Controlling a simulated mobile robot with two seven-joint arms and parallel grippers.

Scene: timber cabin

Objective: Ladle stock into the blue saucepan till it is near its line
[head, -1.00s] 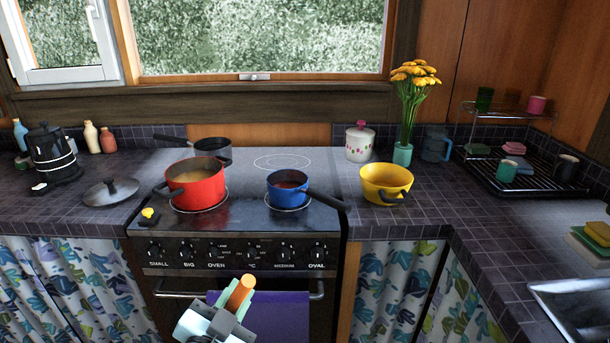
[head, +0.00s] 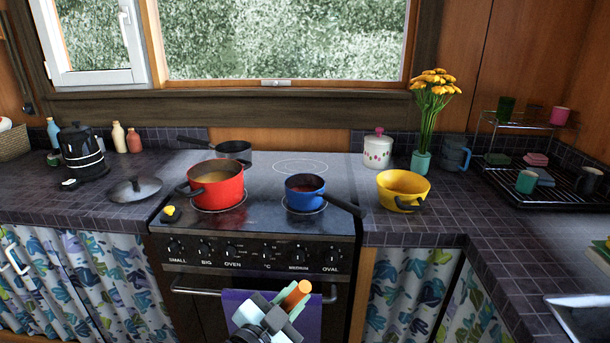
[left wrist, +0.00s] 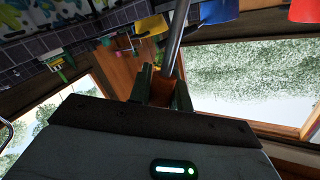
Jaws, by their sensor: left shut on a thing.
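The blue saucepan (head: 304,198) stands on the front right of the stove, its dark handle pointing right; its inside looks dark reddish and I cannot make out a line. The red pot (head: 216,188) on the front left holds yellowish-brown stock (head: 214,177). My left gripper (head: 279,311) is low in front of the oven door, shut on an orange-brown handle (head: 298,293). In the left wrist view, a metal shaft (left wrist: 177,40) runs up from this handle (left wrist: 160,92); its far end is out of frame, so the ladle's bowl is hidden. My right gripper is not in view.
A grey pan (head: 236,150) stands behind the red pot. A yellow pot (head: 403,190) is on the counter to the right, a lid (head: 134,189) and kettle (head: 83,152) to the left. A yellow item (head: 171,213) lies at the stove's front left corner.

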